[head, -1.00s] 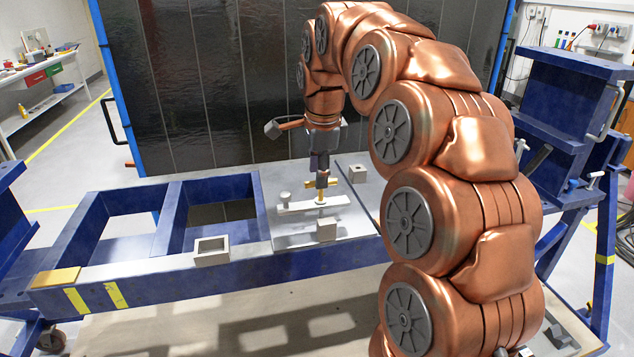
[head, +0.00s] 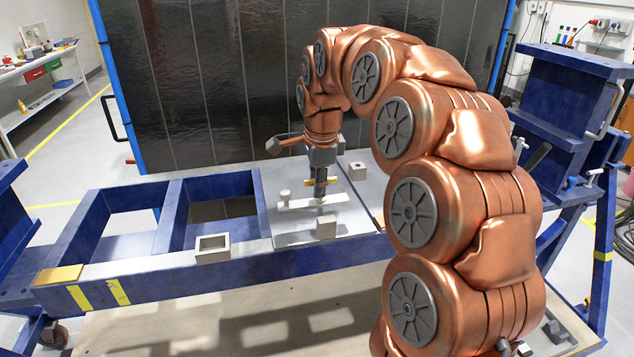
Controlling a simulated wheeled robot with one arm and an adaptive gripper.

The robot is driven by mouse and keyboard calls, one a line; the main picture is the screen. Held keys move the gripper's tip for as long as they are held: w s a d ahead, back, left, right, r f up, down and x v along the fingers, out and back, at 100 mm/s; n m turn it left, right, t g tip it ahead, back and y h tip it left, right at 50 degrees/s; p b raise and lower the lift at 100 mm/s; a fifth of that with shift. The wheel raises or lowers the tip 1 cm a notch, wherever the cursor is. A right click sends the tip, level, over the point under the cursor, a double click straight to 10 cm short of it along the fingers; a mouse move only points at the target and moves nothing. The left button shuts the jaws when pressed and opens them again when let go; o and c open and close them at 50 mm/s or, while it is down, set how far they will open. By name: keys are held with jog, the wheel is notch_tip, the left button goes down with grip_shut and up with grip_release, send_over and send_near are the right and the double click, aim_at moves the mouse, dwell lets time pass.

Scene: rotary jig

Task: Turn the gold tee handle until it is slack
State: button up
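The gold tee handle (head: 334,181) stands on a light strap clamp (head: 298,204) on the grey plate of the blue frame. Short gold bar ends show on both sides of my gripper (head: 320,190). My gripper points straight down over the handle, its fingers at the level of the bar and in front of the stem. The fingers overlap in this view, so I cannot tell whether they are open or closed on the handle. The stem is mostly hidden behind them.
A small grey block (head: 326,227) stands on the plate in front of the clamp. A square holed block (head: 357,171) is behind to the right. An open square socket (head: 212,249) sits on the frame's front rail. A dark panel (head: 220,90) stands behind.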

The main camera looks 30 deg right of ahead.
grip_shut()
